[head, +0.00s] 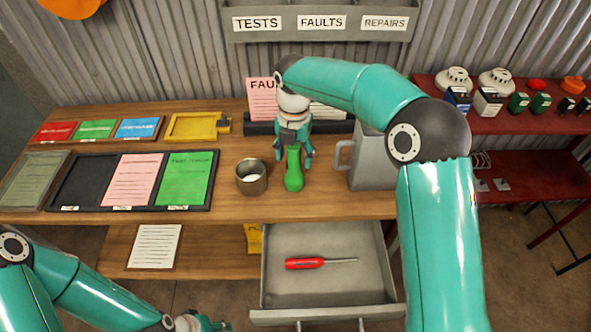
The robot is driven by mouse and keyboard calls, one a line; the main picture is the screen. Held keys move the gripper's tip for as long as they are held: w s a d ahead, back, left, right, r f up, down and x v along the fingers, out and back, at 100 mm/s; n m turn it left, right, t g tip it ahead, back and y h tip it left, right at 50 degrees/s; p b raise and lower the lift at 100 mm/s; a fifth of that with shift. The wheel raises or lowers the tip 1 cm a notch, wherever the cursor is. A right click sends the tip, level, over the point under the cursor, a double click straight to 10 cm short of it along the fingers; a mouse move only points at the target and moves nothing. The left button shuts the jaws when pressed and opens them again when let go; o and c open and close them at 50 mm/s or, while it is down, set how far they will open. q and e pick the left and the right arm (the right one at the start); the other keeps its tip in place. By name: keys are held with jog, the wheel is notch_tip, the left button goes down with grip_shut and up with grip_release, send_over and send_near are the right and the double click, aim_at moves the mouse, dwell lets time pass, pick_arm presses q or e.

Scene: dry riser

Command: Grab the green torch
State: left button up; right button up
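The green torch (293,178) stands upright on the wooden bench, to the right of a metal cup. My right gripper (294,156) points down over its upper part, with one finger on each side. The fingers look spread, with gaps between them and the torch's narrow body. The top end of the torch is partly hidden by the gripper. My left gripper (205,323) is low at the bottom edge, away from the bench top and partly cut off. Its finger opening cannot be made out.
The metal cup (251,177) stands close left of the torch. A grey jug (372,162) stands to the right, partly behind my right arm. Below, an open drawer (325,235) holds a red screwdriver (305,264). Document trays (82,180) cover the bench's left side.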

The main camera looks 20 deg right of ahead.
grip_shut()
jog(key=shift+r, duration=0.1)
dwell(0.3)
